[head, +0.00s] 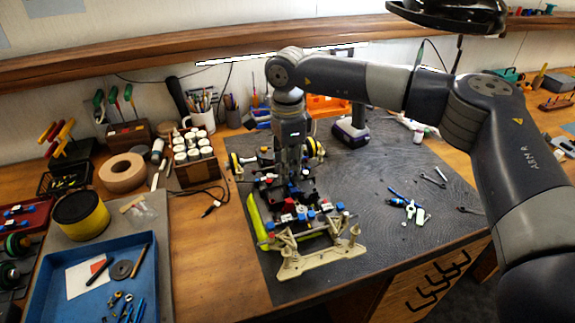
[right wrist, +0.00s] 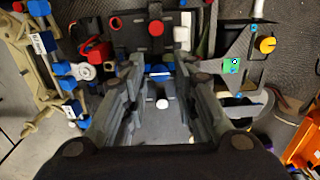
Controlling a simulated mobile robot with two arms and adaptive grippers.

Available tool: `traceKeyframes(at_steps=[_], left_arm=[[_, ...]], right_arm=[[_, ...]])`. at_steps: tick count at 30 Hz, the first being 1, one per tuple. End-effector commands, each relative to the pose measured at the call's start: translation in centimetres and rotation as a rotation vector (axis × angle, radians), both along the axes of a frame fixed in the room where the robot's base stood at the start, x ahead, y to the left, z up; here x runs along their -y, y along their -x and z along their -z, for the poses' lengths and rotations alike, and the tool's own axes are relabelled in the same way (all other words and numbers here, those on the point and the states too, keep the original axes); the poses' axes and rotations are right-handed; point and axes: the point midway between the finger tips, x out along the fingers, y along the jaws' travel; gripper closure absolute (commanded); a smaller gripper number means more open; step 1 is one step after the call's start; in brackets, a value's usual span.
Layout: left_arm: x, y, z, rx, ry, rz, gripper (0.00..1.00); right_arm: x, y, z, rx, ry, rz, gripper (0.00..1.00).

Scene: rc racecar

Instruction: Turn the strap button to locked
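The RC racecar (head: 303,258) sits on the dark mat, with a cream bumper at its front and blue and red parts on its chassis. My right gripper (head: 293,182) points straight down over the middle of the car and hides part of the chassis. In the right wrist view its two fingers (right wrist: 160,75) are spread, with a gap between them and nothing visibly held. A white round spot (right wrist: 162,104) and a blue part (right wrist: 160,73) show between the fingers. A red round button (right wrist: 156,28) shows just beyond the fingertips. I cannot tell which of these is the strap button.
A dark mat (head: 400,165) covers the bench, with several small tools on its right. A drill (head: 350,130) stands behind the car. A blue tray (head: 60,270), a tape roll (head: 122,172) and a rack of white-capped jars (head: 195,165) stand to the left.

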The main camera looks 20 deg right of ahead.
Motion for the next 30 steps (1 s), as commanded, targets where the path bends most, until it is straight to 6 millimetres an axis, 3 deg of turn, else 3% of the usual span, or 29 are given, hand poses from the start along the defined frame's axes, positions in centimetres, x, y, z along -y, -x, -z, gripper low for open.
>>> traceKeyframes(at_steps=[4, 11, 15, 30], left_arm=[[0.09, -0.91, -0.3, 0.015, 0.002, 0.0, 0.79], [0.1, -0.84, -0.25, 0.013, 0.002, 0.0, 0.79], [0.08, -0.63, -0.23, 0.01, 0.001, 0.0, 0.79], [0.22, -0.16, 0.54, 0.003, 0.002, 0.001, 0.79]], right_arm=[[0.01, 0.01, 0.69, 0.0, 0.0, 0.0, 0.73], [0.0, 0.0, 0.81, 0.001, 0.0, 0.0, 0.73], [-0.01, 0.0, 0.8, 0.001, 0.0, 0.0, 1.0], [-0.01, -0.04, 0.96, 0.002, -0.001, 0.078, 1.0]])
